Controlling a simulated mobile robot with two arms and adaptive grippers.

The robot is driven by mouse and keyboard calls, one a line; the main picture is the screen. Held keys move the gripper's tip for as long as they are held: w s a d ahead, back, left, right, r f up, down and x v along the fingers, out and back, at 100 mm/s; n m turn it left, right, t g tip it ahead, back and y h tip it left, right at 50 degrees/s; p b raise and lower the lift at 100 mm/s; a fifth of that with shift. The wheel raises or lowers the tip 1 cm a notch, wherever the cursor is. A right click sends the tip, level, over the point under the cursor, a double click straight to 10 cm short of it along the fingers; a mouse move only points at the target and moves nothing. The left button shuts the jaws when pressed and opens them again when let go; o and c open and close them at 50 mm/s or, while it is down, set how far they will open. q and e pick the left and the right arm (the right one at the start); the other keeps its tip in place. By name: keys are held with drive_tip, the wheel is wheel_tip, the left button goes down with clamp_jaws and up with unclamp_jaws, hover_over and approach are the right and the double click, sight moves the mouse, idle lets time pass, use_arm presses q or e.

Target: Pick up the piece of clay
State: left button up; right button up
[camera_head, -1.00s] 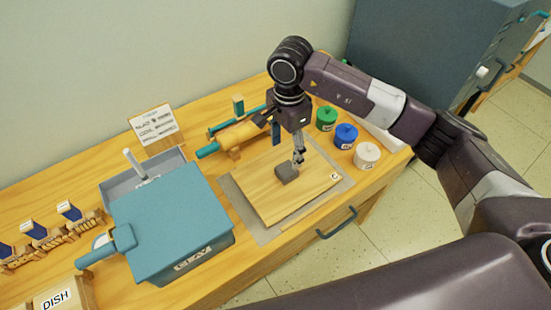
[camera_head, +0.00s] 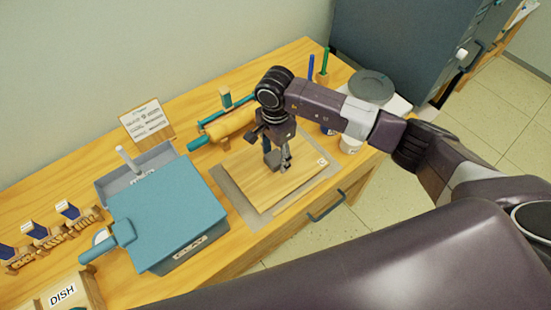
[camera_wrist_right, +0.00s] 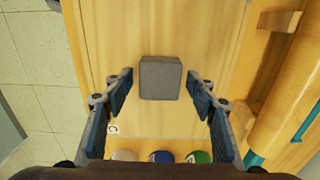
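The piece of clay is a small dark grey block (camera_wrist_right: 160,78) on a wooden board. In the head view the clay (camera_head: 276,157) is partly covered by my right gripper (camera_head: 284,165), which points down at it. In the right wrist view the two fingers of my right gripper (camera_wrist_right: 159,83) stand apart, one on each side of the clay, with board showing in both gaps. The gripper is open and holds nothing. My left gripper is not in view.
The wooden board (camera_head: 245,180) lies on a grey mat on the table. A blue-grey clay box (camera_head: 170,215) stands left of it. A rolling pin (camera_head: 230,124) lies behind. Paint jars (camera_wrist_right: 160,156) line the board's far-right side, and a grey-lidded container (camera_head: 371,84) stands beyond.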

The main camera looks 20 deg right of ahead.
drive_tip(key=c, duration=1)
drive_tip(key=shift+c, duration=0.3)
drive_tip(key=shift+r, duration=0.15)
